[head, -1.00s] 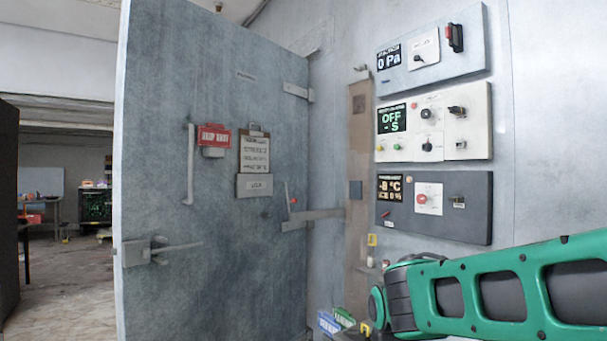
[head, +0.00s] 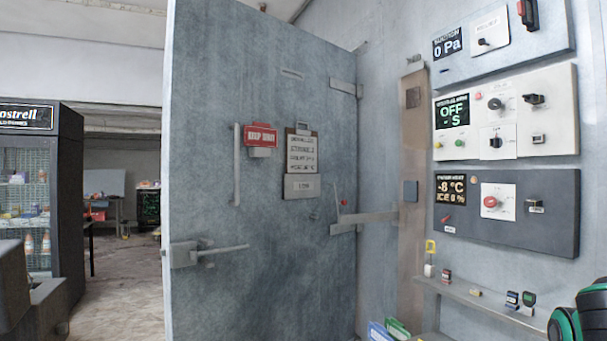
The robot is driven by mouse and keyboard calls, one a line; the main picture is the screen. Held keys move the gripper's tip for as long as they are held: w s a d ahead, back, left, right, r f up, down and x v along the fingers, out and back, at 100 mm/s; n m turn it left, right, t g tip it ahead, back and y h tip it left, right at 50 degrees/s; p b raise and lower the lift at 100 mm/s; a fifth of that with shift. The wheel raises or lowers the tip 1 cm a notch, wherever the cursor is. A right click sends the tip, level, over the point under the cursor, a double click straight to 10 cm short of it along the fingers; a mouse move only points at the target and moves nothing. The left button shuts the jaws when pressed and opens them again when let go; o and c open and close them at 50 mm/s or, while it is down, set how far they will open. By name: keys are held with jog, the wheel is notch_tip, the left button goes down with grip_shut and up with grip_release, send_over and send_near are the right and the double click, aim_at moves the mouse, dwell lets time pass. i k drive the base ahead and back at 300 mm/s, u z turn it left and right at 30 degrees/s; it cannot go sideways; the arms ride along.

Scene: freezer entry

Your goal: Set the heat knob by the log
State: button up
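The log appears to be the clipboard sheet (head: 302,155) hanging on the grey door, its lines too small to read surely. The dark heat panel (head: 510,236) is low on the right wall. Its display (head: 450,188) reads -8 °C, with a line below that looks like ICE 0 %. A red round knob (head: 491,201) on a white plate and a small dark and silver knob (head: 535,205) sit right of the display. I cannot tell which is the heat knob. Only a green and black piece of my arm shows at bottom right; my gripper is out of view.
A white control panel (head: 507,112) showing OFF and a grey panel showing 0 Pa (head: 448,47) are above. A narrow shelf (head: 470,297) with small items runs below. The grey door (head: 260,230) stands at centre. A drinks fridge (head: 70,190) and open floor are left.

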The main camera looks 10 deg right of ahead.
aim_at(491, 202)
jog(key=z, duration=0.05)
jog(key=i, duration=1)
jog(key=u, duration=0.05)
